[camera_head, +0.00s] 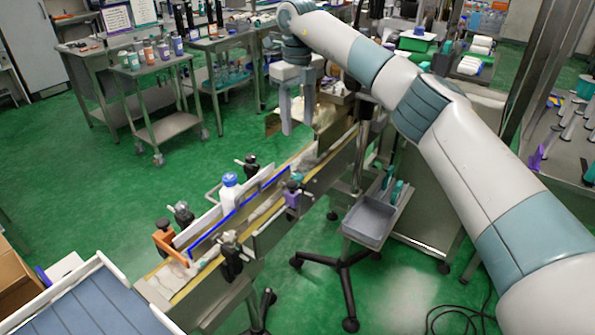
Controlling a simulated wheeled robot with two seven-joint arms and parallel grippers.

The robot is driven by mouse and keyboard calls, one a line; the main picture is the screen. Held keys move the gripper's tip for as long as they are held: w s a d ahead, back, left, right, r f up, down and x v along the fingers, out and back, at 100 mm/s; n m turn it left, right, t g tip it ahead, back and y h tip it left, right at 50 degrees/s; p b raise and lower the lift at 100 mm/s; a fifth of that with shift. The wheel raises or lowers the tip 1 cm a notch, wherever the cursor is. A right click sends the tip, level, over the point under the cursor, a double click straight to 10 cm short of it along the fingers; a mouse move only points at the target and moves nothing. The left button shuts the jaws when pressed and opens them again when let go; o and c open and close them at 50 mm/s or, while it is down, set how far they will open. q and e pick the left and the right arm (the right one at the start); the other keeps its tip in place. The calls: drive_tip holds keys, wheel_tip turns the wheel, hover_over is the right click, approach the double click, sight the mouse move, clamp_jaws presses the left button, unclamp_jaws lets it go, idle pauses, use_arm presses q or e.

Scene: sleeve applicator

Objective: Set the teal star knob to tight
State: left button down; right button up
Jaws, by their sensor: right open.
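Teal parts (397,191) show at the back of a small grey tray stand, right of the conveyor. They are too small for me to tell whether one is the star knob, or how it is set. My right gripper (297,112) hangs fingers down over the far part of the conveyor, up and left of these teal parts. My left gripper is not in view.
The conveyor (262,212) runs diagonally, with a white bottle with a blue cap (229,190) on it. Black clamps (231,256), a purple knob (292,194) and an orange clamp (168,240) line its sides. The grey tray (369,222) stands right.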

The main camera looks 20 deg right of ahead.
drive_tip(key=p, duration=0.2)
approach(298, 177)
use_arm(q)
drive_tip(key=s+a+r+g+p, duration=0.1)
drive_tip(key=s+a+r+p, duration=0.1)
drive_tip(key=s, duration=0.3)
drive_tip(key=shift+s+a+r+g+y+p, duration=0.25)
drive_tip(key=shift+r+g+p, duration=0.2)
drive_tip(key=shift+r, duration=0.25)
use_arm(e)
wheel_tip(298, 177, down, 8)
drive_tip(key=shift+f, duration=0.1)
drive_tip(key=c, duration=1)
